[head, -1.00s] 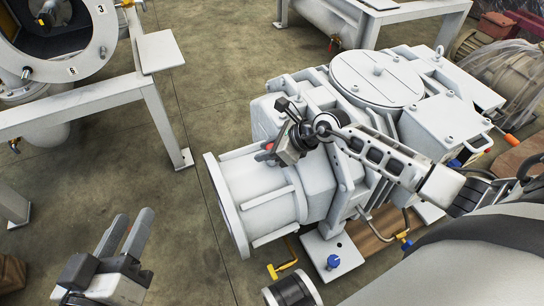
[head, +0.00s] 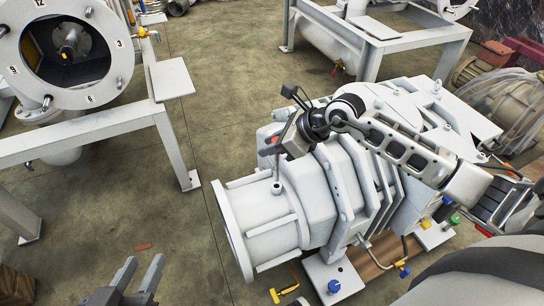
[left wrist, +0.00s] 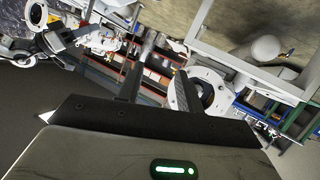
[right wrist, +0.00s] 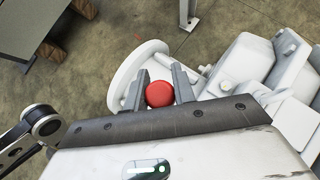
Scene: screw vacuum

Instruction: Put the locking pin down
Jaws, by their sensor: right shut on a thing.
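The locking pin shows as a red round knob (right wrist: 160,94) between the fingers of my right gripper (right wrist: 158,88) in the right wrist view. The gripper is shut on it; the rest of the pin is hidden. In the head view a bit of the red knob (head: 274,139) shows at my right gripper (head: 280,143), which is above the pale machine (head: 335,190) near its round flange (head: 238,235). I cannot tell whether the pin touches the machine. My left gripper (head: 140,274) is open and empty at the lower left, over the floor, apart from the machine.
A round chamber (head: 118,52) on a white frame stands at the upper left. Another white frame (head: 400,45) is at the back. Floor is clear between them and the machine, except a small flat reddish piece (head: 143,247). Blue-topped and yellow fittings lie along the machine's base.

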